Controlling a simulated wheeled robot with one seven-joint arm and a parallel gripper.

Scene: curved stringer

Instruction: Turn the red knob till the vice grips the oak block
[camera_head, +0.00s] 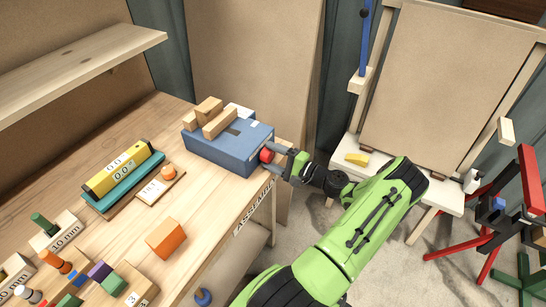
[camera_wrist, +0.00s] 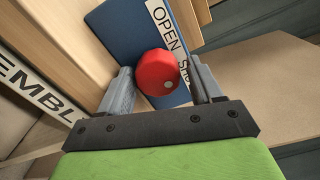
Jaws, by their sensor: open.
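The blue vice (camera_head: 215,152) stands at the far right corner of the bench, with tan wooden pieces (camera_head: 220,123) on top. I cannot tell for certain which piece is the oak block, or whether the jaws touch it. The red knob (camera_head: 266,155) sits on the vice's right end face. My gripper (camera_head: 274,160) is at that face, its fingers reaching around the knob. In the wrist view, the red knob (camera_wrist: 157,72) lies between the open fingers of my gripper (camera_wrist: 162,85), with a visible gap on each side. A label on the blue face (camera_wrist: 120,25) reads "OPEN" and, partly hidden, "SHU".
A yellow level (camera_head: 122,173), an orange block (camera_head: 165,239) and several small coloured pieces lie on the bench (camera_head: 205,200). A shelf (camera_head: 80,70) hangs at left. A white seat (camera_head: 400,180) with a tall board and a red stand (camera_head: 530,180) are at right.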

